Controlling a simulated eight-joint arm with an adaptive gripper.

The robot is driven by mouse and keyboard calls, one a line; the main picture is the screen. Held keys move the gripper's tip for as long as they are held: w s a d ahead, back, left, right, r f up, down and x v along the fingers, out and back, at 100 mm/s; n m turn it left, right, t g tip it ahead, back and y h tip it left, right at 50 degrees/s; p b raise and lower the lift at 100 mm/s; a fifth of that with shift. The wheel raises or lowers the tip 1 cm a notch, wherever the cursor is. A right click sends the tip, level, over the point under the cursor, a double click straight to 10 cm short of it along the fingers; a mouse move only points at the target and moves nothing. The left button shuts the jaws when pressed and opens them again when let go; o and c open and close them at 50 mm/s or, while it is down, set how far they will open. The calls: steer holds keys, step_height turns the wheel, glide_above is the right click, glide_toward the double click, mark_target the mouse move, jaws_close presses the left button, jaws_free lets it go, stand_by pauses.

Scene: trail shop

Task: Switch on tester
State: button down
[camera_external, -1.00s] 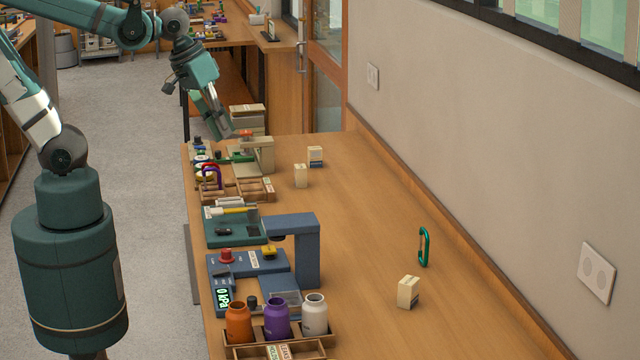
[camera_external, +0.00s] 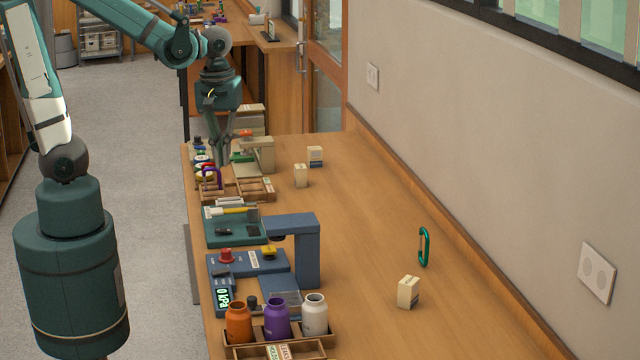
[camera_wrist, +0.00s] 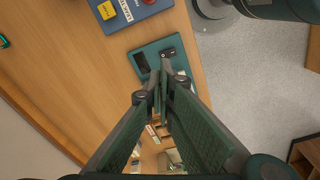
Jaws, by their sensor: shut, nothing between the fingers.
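A blue bench device (camera_external: 262,262) with an upright arm, a red knob (camera_external: 227,256), a yellow button (camera_external: 268,251) and a lit green display (camera_external: 222,299) stands at the table's left edge. A teal panel (camera_external: 240,237) with a dark switch-like part (camera_external: 223,231) lies behind it; its dark part also shows in the wrist view (camera_wrist: 168,51). I cannot tell for certain which is the tester. My gripper (camera_external: 222,163) is shut and empty, pointing down near the carabiner tray behind the teal panel. In the wrist view its fingertips (camera_wrist: 160,82) overlap the teal panel's edge.
Orange (camera_external: 238,322), purple (camera_external: 276,318) and white (camera_external: 314,314) bottles stand in a wooden rack at the front. A wooden tray (camera_external: 256,190) holds carabiners. A beige device (camera_external: 264,155) stands behind it. Small boxes and a teal carabiner (camera_external: 424,247) are on the otherwise clear right side.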

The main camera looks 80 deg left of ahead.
mark_target(216, 229)
steer(key=shift+s+a+f+n+g+b, duration=0.15)
steer(key=shift+a+f+n+g, duration=0.2)
steer(key=shift+f+n, duration=0.45)
steer(key=shift+a+f+n+g+b, duration=0.2)
steer(key=shift+a+f+n+g, duration=0.2)
steer(key=shift+f+n, duration=0.4)
steer(key=shift+s+a+f+n+g+b, duration=0.15)
steer(key=shift+a+f+n+g, duration=0.2)
steer(key=shift+f+n, duration=0.4)
steer(key=shift+f, duration=0.15)
steer(key=shift+s+f+b, duration=0.35)
steer(key=shift+f+b, duration=0.05)
steer(key=shift+f, duration=1.85)
steer(key=shift+s+f+b, duration=0.35)
steer(key=shift+f, duration=1.95)
steer(key=shift+s+f+b, duration=0.35)
steer(key=shift+f+b, duration=0.05)
steer(key=shift+f, duration=1.85)
steer(key=shift+s+f, duration=0.1)
steer(key=shift+s+f+t+b, duration=0.15)
steer(key=shift+f+t+b, duration=0.2)
steer(key=shift+t, duration=0.25)
steer(key=shift+w+r, duration=0.15)
steer(key=shift+w, duration=0.15)
